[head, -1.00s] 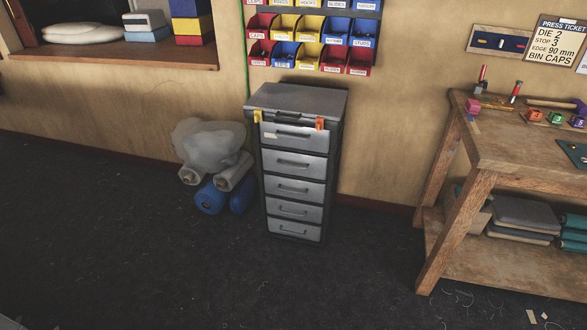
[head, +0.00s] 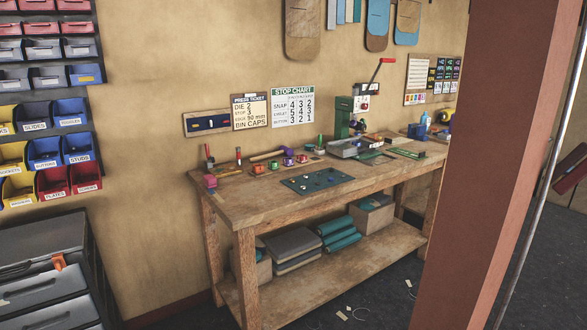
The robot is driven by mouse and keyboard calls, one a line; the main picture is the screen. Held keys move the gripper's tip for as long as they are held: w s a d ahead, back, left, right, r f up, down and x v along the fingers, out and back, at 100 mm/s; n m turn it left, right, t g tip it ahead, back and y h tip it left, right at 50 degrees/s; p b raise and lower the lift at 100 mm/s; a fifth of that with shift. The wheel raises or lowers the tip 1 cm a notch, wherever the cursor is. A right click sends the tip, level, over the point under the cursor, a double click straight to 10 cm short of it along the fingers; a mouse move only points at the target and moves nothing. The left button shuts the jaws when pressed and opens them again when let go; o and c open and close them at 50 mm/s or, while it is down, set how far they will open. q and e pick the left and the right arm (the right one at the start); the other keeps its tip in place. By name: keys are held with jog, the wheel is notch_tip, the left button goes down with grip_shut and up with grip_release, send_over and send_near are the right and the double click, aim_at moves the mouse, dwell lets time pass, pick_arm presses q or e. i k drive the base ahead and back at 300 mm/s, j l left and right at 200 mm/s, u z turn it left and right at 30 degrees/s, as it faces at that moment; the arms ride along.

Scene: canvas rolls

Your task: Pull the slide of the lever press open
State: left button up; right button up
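The lever press (head: 343,117) stands toward the far end of the wooden workbench in the head view. It has a green body, a pale dial plate and a lever with a red handle (head: 383,61) that slants up to the right. A grey metal tray-like part (head: 356,147) lies low in front of it; I cannot tell whether this is the slide or how far it is open. Neither of my grippers is in the view.
The workbench (head: 231,203) stands along the wall, with small tools, colored dies and a dark green mat (head: 317,181) on top. A grey drawer cabinet (head: 45,285) is at lower left. A reddish-brown post (head: 497,165) blocks the right side. The dark floor before the bench is mostly clear.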

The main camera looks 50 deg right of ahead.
aim_at(342, 148)
jog(key=z, duration=2.05)
jog(key=i+l, duration=0.1)
jog(key=l, duration=1.05)
jog(key=i+l, duration=0.15)
jog(key=l, duration=0.45)
jog(key=i+l, duration=0.2)
jog(key=l, duration=0.15)
jog(key=i+l, duration=0.25)
jog(key=i+l+u, duration=0.1)
jog(key=l, duration=0.35)
jog(key=i+l, duration=0.55)
jog(key=l, duration=0.2)
jog(key=i+l, duration=0.2)
jog(key=l, duration=0.15)
jog(key=i+u, duration=0.2)
jog(key=i, duration=1.3)
jog(key=l, duration=0.1)
